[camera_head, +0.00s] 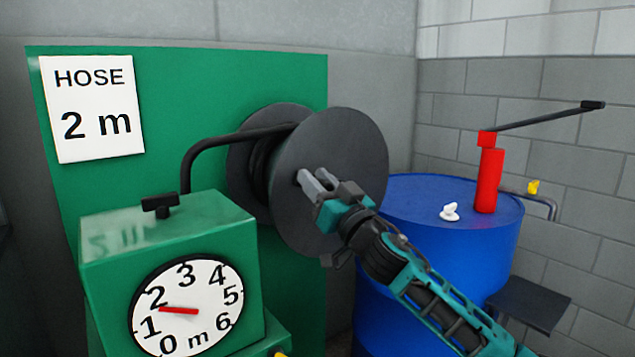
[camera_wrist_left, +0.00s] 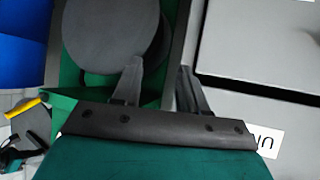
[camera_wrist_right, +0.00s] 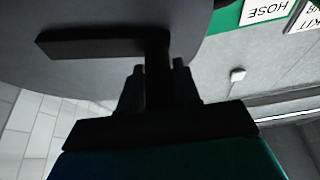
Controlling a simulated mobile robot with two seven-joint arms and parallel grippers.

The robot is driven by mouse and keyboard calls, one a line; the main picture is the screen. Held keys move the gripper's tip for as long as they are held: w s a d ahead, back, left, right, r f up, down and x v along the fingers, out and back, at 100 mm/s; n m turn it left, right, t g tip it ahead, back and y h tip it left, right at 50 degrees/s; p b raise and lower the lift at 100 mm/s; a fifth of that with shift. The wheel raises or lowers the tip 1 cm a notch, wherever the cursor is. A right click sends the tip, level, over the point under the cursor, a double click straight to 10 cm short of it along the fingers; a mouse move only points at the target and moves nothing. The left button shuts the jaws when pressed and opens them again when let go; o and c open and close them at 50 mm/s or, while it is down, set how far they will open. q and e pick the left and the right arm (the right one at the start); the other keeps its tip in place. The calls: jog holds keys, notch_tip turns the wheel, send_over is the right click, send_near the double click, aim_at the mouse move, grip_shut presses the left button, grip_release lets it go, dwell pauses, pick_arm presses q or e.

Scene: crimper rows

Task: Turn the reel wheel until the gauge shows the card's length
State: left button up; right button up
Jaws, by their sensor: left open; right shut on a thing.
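The white card (camera_head: 94,108) on the green panel reads "HOSE 2 m". The round white gauge (camera_head: 206,290) is on the green box; its red needle (camera_head: 178,310) points left, between 1 and 2 and nearer 2. The dark grey reel wheel (camera_head: 345,140) stands in front of the panel. My right gripper (camera_head: 314,181) is at the wheel's face, shut on its handle, a dark post between the fingers in the right wrist view (camera_wrist_right: 158,75). My left gripper (camera_wrist_left: 160,66) is open and empty; it is outside the head view. A grey disc, apparently the reel wheel, shows beyond it.
A blue drum (camera_head: 420,235) with a red pump (camera_head: 489,180) and its long lever stands right of the reel. A white knob (camera_head: 450,211) is on the drum top. A black bent pipe (camera_head: 220,145) runs from box to reel.

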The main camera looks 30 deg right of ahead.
aim_at(332, 156)
pick_arm(q)
jog(key=shift+s, duration=0.1)
pick_arm(e)
grip_shut()
jog(key=shift+r, duration=0.15)
pick_arm(q)
jog(key=shift+y, duration=0.5)
jog(key=a+r+p, duration=0.1)
jog(key=p, duration=0.2)
jog(key=s+r+p, duration=0.1)
jog(key=r+p, duration=0.1)
jog(key=a+r+p, duration=0.1)
jog(key=p, duration=0.2)
jog(key=shift+s+a+r+p, duration=0.2)
jog(key=shift+a+r+p, duration=0.05)
jog(key=shift+a+p, duration=0.1)
pick_arm(e)
jog(key=d+r+m+h, duration=0.1)
jog(key=m, duration=0.1)
jog(key=d+r+m+h, duration=0.1)
jog(key=m, duration=0.2)
jog(key=d+r+m+g+h, duration=0.1)
jog(key=r+m+h, duration=0.1)
jog(key=m, duration=0.1)
jog(key=shift+w+d, duration=0.1)
jog(key=shift+d, duration=0.05)
